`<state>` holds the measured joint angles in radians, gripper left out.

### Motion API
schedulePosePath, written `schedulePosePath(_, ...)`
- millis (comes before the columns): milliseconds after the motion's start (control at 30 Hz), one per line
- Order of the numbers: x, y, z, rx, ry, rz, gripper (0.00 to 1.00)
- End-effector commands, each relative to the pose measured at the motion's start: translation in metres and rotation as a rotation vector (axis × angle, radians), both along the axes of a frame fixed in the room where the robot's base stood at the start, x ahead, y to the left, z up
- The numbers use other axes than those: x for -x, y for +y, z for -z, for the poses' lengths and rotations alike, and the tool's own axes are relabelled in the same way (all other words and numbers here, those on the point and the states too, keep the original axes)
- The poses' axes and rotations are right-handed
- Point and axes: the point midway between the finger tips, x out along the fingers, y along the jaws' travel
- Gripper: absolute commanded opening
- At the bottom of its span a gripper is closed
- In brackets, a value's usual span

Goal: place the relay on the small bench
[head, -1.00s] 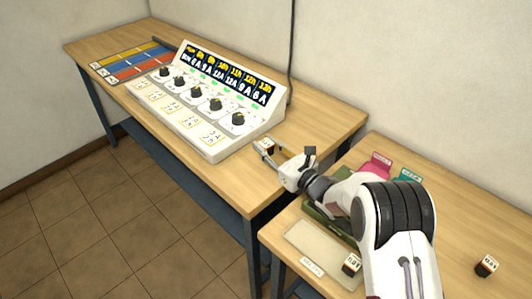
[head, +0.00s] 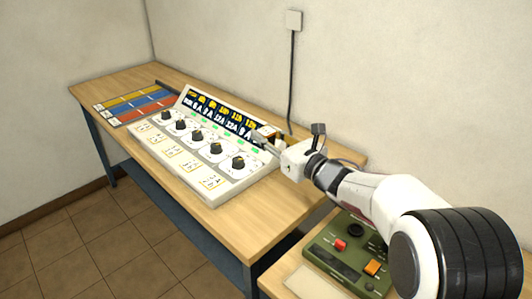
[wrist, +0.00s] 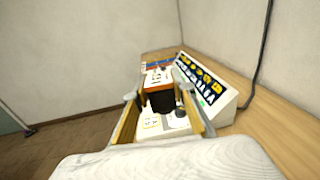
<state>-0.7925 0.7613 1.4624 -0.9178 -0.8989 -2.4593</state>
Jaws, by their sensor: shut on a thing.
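The relay (wrist: 161,98), a small block with a dark face, orange-brown edge and white labelled top, sits between the two fingers of my gripper (wrist: 165,112) in the wrist view. My gripper (head: 263,139) is shut on it. In the head view the relay (head: 266,131) shows small, in front of the right end of the console's display and above the long bench. The nearer bench (head: 282,279) shows in part at the lower right, largely behind my arm. I cannot tell for sure which bench is the small one.
A white console (head: 214,197) with several black knobs and a lit display stands on the long wooden bench (head: 295,203). Striped yellow, blue and red strips (head: 140,103) lie at its far left. A green device (head: 340,262) is on the nearer bench. A cable (head: 291,80) runs down the wall.

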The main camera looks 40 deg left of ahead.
Motion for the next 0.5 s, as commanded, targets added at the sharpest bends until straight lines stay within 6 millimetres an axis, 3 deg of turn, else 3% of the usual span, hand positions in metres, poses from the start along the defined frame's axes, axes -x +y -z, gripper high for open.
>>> schedulePosePath(200, 0.000, 0.000, -0.029, -0.002, -0.001, 0.000, 0.00)
schedulePosePath(500, 0.000, 0.000, -0.041, -0.001, 0.000, 0.000, 0.00)
